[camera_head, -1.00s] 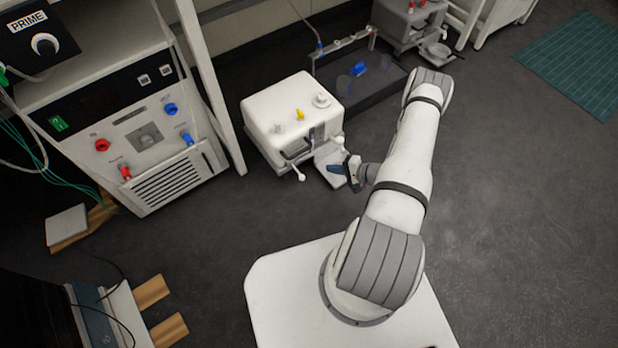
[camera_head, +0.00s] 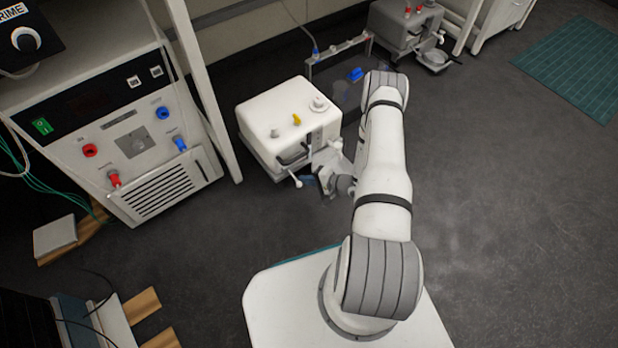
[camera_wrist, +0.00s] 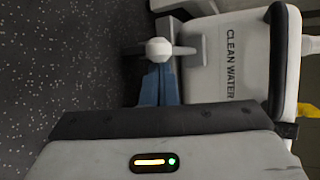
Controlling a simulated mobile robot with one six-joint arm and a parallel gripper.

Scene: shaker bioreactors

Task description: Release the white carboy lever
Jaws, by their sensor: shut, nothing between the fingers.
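The white carboy (camera_head: 282,112) stands on the floor, with a yellow part and knobs on top. A white lever with a round end (camera_head: 297,182) sticks out at its front; a second white lever (camera_head: 336,144) is at its right side. My gripper (camera_head: 309,180) is low at the carboy's front, just right of the front lever. In the wrist view, the shut blue fingertips (camera_wrist: 156,82) are empty, just below a white lever knob (camera_wrist: 158,47). I cannot tell whether they touch it. The carboy panel (camera_wrist: 226,68) reads "CLEAN WATER".
A machine with red and blue ports (camera_head: 135,148) stands at the left. A dark transparent tray with a blue piece (camera_head: 355,74) is behind the carboy. A grey unit (camera_head: 404,30) is at the back. The floor on the right is clear, with a green mat (camera_head: 572,66) beyond.

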